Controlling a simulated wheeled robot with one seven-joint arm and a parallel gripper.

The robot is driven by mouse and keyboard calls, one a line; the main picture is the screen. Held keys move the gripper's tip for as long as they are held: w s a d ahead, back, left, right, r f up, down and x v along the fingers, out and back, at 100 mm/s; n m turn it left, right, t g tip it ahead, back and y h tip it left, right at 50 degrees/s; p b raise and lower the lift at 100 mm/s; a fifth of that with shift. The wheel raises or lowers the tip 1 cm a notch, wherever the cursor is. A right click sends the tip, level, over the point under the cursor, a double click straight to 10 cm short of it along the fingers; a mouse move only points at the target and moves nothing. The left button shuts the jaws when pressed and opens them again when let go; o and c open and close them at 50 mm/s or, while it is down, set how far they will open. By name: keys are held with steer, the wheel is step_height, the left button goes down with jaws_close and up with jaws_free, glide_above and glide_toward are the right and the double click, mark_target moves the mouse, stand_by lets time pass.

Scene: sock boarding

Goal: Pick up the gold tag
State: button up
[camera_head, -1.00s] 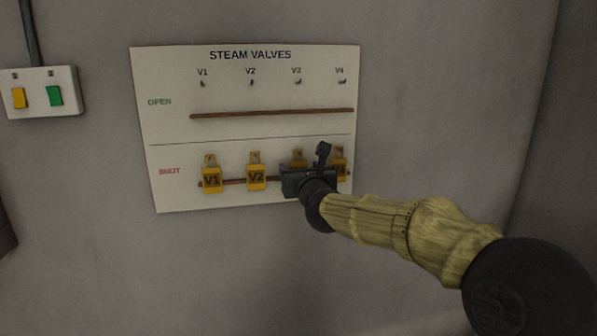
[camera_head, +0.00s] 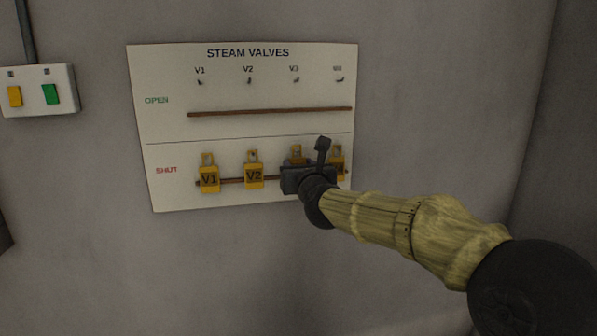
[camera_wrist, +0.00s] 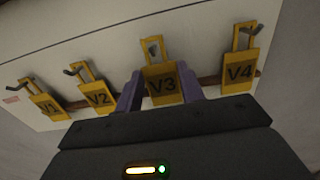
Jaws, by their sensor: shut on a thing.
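Several gold tags hang in the SHUT row of the steam valves board. In the wrist view the V3 tag (camera_wrist: 162,84) is between the two purple fingers of my gripper (camera_wrist: 161,90), which is shut on it. In the head view only the top of the V3 tag (camera_head: 297,153) shows above my gripper (camera_head: 308,178). The V1 tag (camera_head: 209,177) and V2 tag (camera_head: 254,174) hang to the left. The V4 tag (camera_wrist: 239,72) hangs to the right, and my gripper partly covers it in the head view. The V3 tag is upright, in line with the others.
The white board (camera_head: 230,85) has an OPEN row with several small empty hooks and a brown strip (camera_head: 270,112). A switch box (camera_head: 38,90) with a yellow and a green button is on the wall at left. A wall corner stands at right.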

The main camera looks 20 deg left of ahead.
steer(key=s+d+r+b, duration=0.4)
steer(key=s+d+r, duration=0.3)
steer(key=s, duration=0.4)
steer(key=shift+s, duration=0.2)
steer(key=shift+r, duration=0.1)
stand_by(0.3)
